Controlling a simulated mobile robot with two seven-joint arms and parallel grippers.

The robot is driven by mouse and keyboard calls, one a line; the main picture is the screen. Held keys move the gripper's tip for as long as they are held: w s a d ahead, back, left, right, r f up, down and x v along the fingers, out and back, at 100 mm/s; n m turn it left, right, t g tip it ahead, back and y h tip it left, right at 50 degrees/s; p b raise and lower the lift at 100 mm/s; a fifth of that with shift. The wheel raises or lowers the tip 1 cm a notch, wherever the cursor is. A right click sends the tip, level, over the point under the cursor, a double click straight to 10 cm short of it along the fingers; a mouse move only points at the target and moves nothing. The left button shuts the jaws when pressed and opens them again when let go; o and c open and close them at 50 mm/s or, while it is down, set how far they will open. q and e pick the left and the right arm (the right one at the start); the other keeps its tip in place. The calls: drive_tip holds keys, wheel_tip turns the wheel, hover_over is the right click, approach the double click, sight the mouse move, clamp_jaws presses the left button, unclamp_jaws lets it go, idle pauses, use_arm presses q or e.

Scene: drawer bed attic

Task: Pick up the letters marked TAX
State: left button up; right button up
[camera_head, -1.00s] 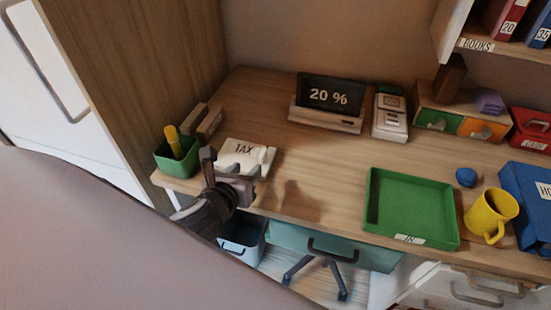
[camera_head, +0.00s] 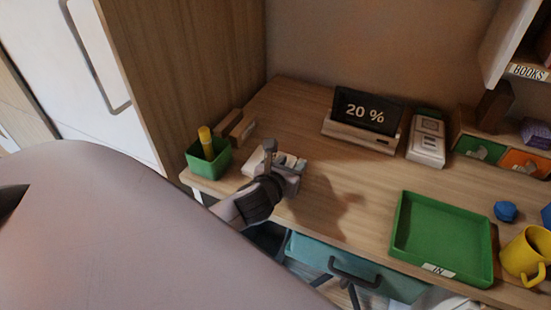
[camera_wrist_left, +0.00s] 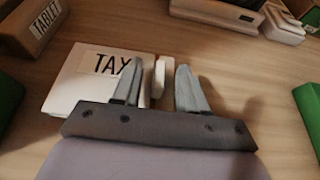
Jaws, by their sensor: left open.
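The letters marked TAX (camera_wrist_left: 85,78) are a white stack with a black-lettered label, lying on the wooden desk in the left wrist view. In the head view they are mostly hidden behind my left gripper (camera_head: 281,162), with a pale part showing (camera_head: 252,164). In the left wrist view my left gripper (camera_wrist_left: 158,80) is open. Its left finger overlaps the stack's right side, over the end of the label. A small white upright piece (camera_wrist_left: 159,76) at the stack's right edge shows between the fingers. I cannot tell whether the fingers touch anything. My right gripper is not in view.
A green pen box (camera_head: 208,160) stands left of the letters, with a wooden block (camera_wrist_left: 32,26) labelled TABLET behind. A display reading 20 % (camera_head: 366,111) stands at the back. A green IN tray (camera_head: 396,232) and yellow mug (camera_head: 527,255) are right. Desk between is clear.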

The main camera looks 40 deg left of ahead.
use_arm(q)
clamp_jaws()
